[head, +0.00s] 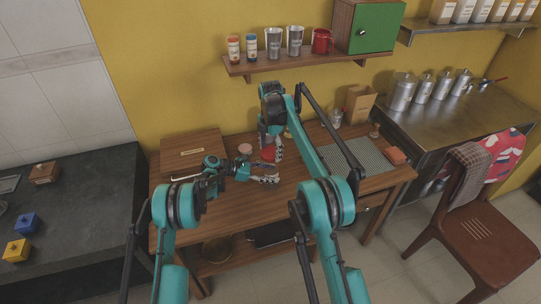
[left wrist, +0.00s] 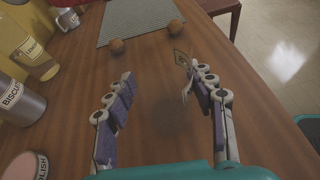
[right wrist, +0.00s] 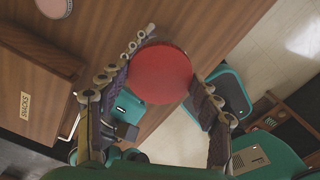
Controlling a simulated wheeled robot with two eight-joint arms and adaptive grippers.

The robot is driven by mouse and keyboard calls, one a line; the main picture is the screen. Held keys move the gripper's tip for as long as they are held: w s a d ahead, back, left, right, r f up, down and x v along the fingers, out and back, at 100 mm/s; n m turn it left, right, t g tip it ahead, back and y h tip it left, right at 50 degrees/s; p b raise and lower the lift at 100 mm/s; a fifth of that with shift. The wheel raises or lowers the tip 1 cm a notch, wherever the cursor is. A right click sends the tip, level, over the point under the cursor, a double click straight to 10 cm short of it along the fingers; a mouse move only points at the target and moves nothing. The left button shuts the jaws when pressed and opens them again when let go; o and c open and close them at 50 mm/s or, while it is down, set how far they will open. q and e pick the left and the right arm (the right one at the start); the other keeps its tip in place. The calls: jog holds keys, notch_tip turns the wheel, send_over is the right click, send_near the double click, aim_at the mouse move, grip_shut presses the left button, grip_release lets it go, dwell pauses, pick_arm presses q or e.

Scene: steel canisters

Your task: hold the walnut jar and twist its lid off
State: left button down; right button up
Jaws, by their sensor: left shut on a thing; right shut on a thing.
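The red lid (right wrist: 160,73) is between the fingers of my right gripper (right wrist: 172,60) and shows face-on in the right wrist view. In the head view the lid (head: 268,155) is above and behind my left gripper (head: 267,179), apart from it. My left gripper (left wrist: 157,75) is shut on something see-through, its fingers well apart. A small label (left wrist: 182,60) by one finger fits the clear walnut jar, but the glass itself hardly shows. No lid shows between the left fingers.
A biscuit canister (left wrist: 18,100) and polish tin (left wrist: 25,165) stand at the table's back. A wooden snacks box (head: 193,150) is at the left. The table's front strip is clear.

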pick_arm(q)
jog(key=c, duration=0.5)
grip_release()
jog(key=shift+a, duration=0.1)
